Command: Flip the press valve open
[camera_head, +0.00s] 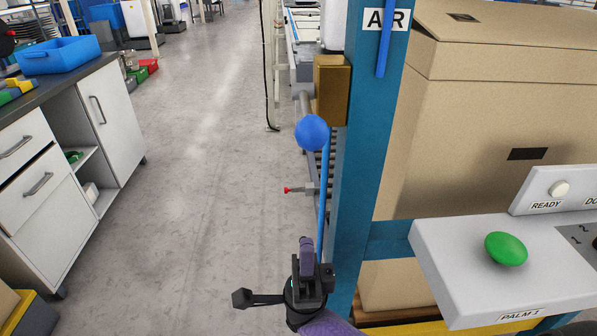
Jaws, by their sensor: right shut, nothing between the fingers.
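A round blue knob (312,132) sits at the upper end of a thin blue rod (322,205), just left of the blue post. The rod runs down to behind my right gripper (307,246). The gripper is shut and empty, with its purple fingers pointing up, below the knob; I cannot tell whether it touches the rod. A second blue bar (383,45) hangs in front of the "AIR" label (371,19) on the post. I cannot tell which of these is the valve's handle. My left gripper is not in view.
The blue post (360,130) stands close at the right of my gripper. A brass-coloured block (331,90) and grey pipe are beside it. A cardboard box (480,110) and a panel with a green button (506,249) are at right. The floor at left is clear up to white cabinets (115,120).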

